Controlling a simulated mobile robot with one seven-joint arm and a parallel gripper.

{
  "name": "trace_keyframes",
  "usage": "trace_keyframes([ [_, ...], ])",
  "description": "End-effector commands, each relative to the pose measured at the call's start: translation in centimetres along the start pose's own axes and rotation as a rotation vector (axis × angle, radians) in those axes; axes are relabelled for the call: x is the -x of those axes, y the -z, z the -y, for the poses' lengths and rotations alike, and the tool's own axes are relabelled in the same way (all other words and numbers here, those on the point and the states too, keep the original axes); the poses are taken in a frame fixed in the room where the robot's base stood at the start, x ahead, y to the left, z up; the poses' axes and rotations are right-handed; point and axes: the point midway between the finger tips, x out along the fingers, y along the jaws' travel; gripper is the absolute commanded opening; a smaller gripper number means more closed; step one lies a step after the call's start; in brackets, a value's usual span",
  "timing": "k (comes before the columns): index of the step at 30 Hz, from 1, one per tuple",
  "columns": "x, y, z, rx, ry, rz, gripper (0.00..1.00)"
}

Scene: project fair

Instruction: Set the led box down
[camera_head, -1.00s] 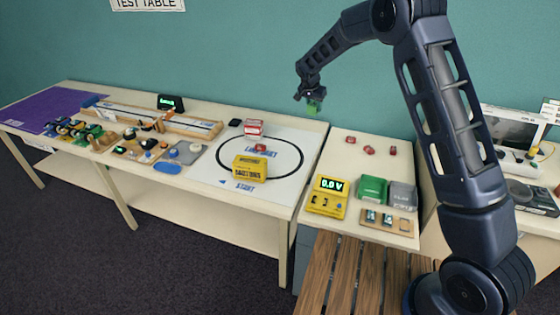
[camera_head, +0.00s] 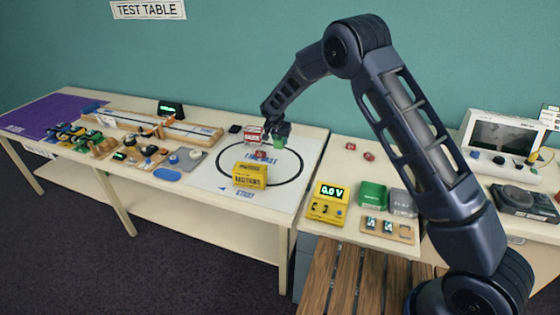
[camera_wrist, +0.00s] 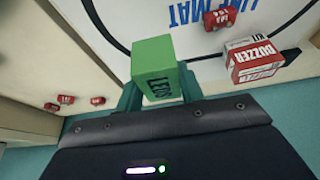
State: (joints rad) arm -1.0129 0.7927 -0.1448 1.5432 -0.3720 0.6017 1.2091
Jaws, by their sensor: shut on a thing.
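My gripper (camera_head: 280,134) is shut on the green led box (camera_wrist: 155,57), whose side reads "LEDS" in the wrist view. In the head view the led box (camera_head: 279,143) shows as a small green block under the gripper. It is over the back right part of the white line mat (camera_head: 212,178), near the black oval line. In the wrist view the box appears raised above the surface; the exact gap cannot be told.
A red and white buzzer box (camera_wrist: 254,61) stands on the mat close to my gripper. A small red piece (camera_wrist: 222,19) lies near it. A yellow box (camera_head: 250,175) stands at the mat's front. The side table holds a yellow meter (camera_head: 327,205) and a green box (camera_head: 373,195).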

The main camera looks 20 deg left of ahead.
Motion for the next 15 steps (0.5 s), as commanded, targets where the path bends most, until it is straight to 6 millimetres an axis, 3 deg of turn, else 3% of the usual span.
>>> trace_keyframes([
  [6, -4.4, -1.8, 0.0, 0.001, -0.002, 0.001, 0.15],
  [15, -6.8, -2.8, 0.0, 0.0, 0.0, 0.0, 0.15],
])
